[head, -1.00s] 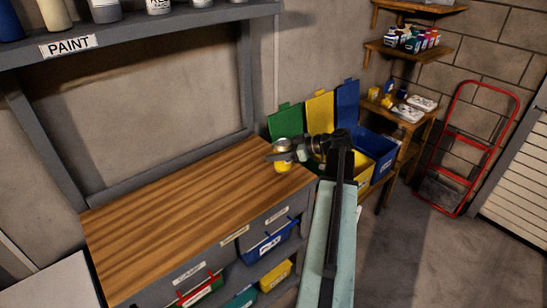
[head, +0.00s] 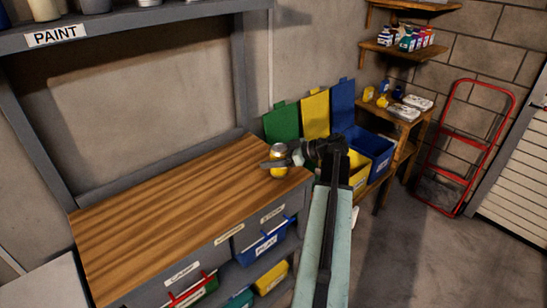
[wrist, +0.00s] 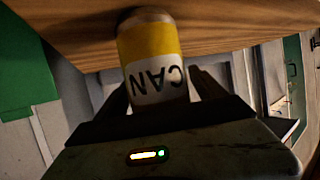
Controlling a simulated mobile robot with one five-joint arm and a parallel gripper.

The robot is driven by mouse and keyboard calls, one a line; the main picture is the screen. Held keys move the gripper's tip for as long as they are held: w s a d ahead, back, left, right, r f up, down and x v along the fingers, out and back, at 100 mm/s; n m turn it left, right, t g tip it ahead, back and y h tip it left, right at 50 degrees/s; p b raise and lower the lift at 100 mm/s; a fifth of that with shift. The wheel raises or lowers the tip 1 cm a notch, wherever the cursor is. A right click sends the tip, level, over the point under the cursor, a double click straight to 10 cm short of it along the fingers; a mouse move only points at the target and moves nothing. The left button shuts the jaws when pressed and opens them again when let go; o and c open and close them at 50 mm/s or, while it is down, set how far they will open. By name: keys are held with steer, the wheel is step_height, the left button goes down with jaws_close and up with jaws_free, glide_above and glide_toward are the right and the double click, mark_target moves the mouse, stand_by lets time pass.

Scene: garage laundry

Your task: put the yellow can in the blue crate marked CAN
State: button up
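The yellow can (head: 278,161) is at the right end of the wooden bench top. In the wrist view the can (wrist: 150,45) has a yellow band and a white label reading CAN upside down. My gripper (head: 281,161) has a finger on each side of the can, with no clear gap, and looks shut on it. I cannot tell whether the can touches the bench. A blue crate (head: 374,150) stands beyond the bench's right end, by a yellow crate (head: 358,172). No CAN mark is readable on the blue crate.
Green, yellow and blue panels (head: 316,115) stand behind the crates. A blue bin (head: 262,243) and other bins sit under the wooden bench (head: 180,205). A small shelf table (head: 402,113) and a red hand truck (head: 462,145) are at the right. The floor there is clear.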

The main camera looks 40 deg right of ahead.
steer(key=shift+r+p, duration=0.35)
steer(key=p+v, duration=0.4)
steer(key=v, duration=0.8)
steer(key=shift+f, duration=0.3)
